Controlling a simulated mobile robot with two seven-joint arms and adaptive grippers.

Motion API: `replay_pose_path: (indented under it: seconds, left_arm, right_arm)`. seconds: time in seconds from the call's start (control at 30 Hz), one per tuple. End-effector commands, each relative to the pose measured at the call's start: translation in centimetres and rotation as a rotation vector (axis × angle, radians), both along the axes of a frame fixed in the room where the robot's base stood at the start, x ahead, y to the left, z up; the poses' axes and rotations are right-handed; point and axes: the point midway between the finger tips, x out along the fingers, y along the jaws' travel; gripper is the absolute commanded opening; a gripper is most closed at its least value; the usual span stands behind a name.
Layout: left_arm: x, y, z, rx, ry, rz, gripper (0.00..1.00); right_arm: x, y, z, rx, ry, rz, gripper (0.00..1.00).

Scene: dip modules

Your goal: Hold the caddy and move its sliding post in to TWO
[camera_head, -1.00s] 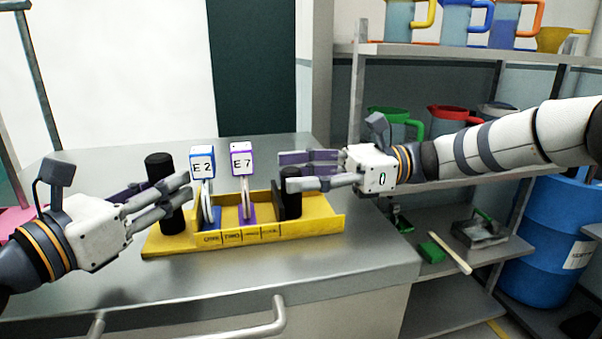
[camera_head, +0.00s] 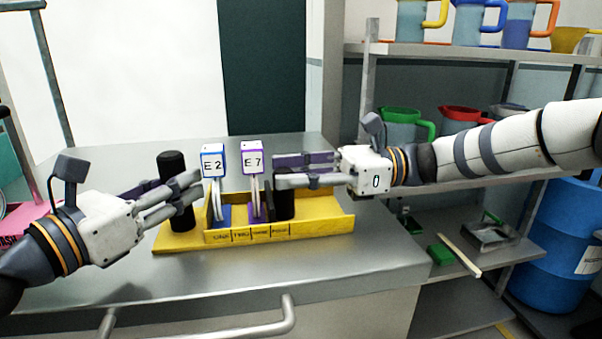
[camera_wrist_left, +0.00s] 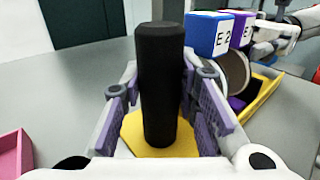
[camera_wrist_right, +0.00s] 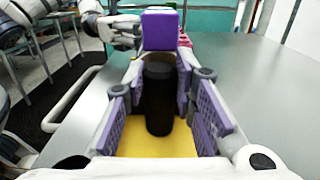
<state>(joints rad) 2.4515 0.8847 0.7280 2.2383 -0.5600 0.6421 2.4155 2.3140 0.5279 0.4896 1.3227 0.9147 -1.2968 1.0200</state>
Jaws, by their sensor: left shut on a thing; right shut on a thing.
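The yellow caddy (camera_head: 325,228) lies on the metal counter, with slot labels along its front wall. My left gripper (camera_head: 180,192) is shut around the black upright handle (camera_head: 171,162) at its left end; the left wrist view shows the handle (camera_wrist_left: 160,85) between both fingers. My right gripper (camera_head: 283,170) is shut on the black sliding post (camera_head: 284,207), near the fourth label. It also shows in the right wrist view (camera_wrist_right: 158,100). The blue E2 module (camera_head: 213,161) and the purple E7 module (camera_head: 253,160) stand upright left of the post. E7 is close to the post's dark plate.
The counter (camera_head: 350,282) is clear in front of the caddy. A shelf (camera_head: 440,50) with several coloured jugs stands at the back right, with a blue barrel (camera_head: 555,245) beside it. A pink bin edge (camera_wrist_left: 10,155) shows at left.

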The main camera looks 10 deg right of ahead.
Motion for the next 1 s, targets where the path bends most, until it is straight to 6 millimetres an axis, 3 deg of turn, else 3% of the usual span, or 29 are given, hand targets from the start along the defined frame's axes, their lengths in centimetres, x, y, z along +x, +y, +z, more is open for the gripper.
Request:
replay_pose_path:
  seconds: [0.03,0.07,0.13,0.47,0.57,0.8,1.0]
  left_arm:
    - [0.0,0.0,-0.3,0.002,0.006,-0.001,0.0]
    - [0.0,0.0,-0.3,0.002,0.006,-0.001,0.0]
    - [0.0,0.0,-0.3,0.002,0.006,-0.001,0.0]
    - [0.0,0.0,-0.3,0.002,0.006,-0.001,0.0]
    - [0.0,0.0,-0.3,0.002,0.006,-0.001,0.0]
    - [0.0,0.0,-0.3,0.001,0.007,-0.001,0.0]
    - [0.0,0.0,-0.3,0.002,0.006,-0.001,0.0]
  right_arm:
    - [0.0,0.0,-0.1,0.0,0.003,0.001,0.0]
    - [0.0,0.0,-0.2,0.0,0.003,0.001,0.32]
    - [0.0,0.0,-0.1,0.0,0.003,0.001,0.46]
    - [0.0,-0.4,-0.1,0.0,0.002,-0.001,0.46]
    - [0.1,-2.1,-0.1,0.001,0.001,-0.004,0.46]
    - [0.1,-8.6,-0.1,0.0,0.001,-0.003,0.46]
    - [0.0,-11.6,-0.1,0.0,0.002,0.0,0.46]
